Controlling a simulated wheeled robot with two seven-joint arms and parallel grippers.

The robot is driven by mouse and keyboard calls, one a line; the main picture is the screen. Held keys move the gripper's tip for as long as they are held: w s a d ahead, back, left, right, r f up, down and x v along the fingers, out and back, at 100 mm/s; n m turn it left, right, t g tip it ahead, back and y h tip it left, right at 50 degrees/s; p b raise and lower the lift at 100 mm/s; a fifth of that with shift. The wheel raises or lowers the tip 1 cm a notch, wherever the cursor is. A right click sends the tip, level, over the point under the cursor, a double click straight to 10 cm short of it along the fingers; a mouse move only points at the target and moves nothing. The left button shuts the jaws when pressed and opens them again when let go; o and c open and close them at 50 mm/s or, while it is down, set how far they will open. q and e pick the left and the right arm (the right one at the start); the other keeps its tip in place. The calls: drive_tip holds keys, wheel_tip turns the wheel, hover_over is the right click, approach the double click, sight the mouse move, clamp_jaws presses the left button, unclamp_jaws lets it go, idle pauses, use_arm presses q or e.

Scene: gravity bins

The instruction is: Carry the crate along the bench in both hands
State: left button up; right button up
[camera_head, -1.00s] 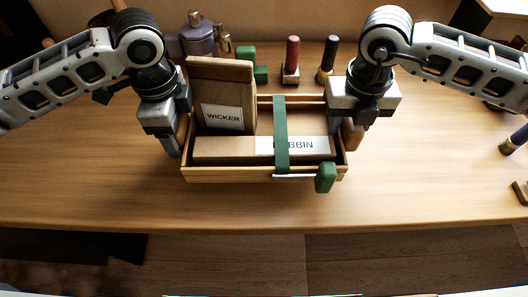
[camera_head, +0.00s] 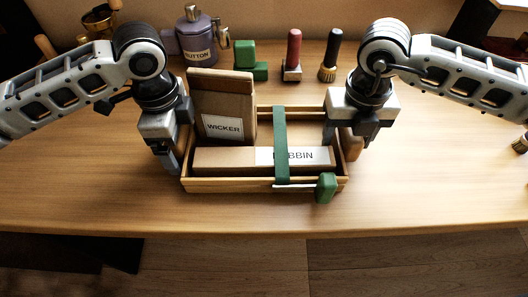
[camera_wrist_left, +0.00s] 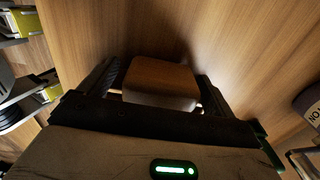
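The wooden crate (camera_head: 225,186) stands on the bench. It holds an upright brown box labelled WICKER (camera_head: 222,100) and a long lying box (camera_head: 225,158) whose label is partly hidden by a green strap (camera_head: 280,145). My left gripper (camera_head: 168,160) is at the crate's left end. In the left wrist view, a brown wooden block (camera_wrist_left: 160,80), apparently the handle, lies between its fingers, with narrow gaps at both sides. My right gripper (camera_head: 352,135) is at the right end by the brown right handle (camera_head: 350,146); its grip is hidden.
Behind the crate stand a purple BUTTON canister (camera_head: 197,42), green blocks (camera_head: 247,58), a red-handled stamp (camera_head: 293,55) and a black-handled brush (camera_head: 331,55). The bench (camera_head: 440,185) is largely clear to the right.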

use_arm(q)
wheel_tip(320, 180, up, 12)
drive_tip(key=shift+f, duration=0.1)
use_arm(e)
wheel_tip(320, 180, up, 12)
idle(0.8)
idle(0.5)
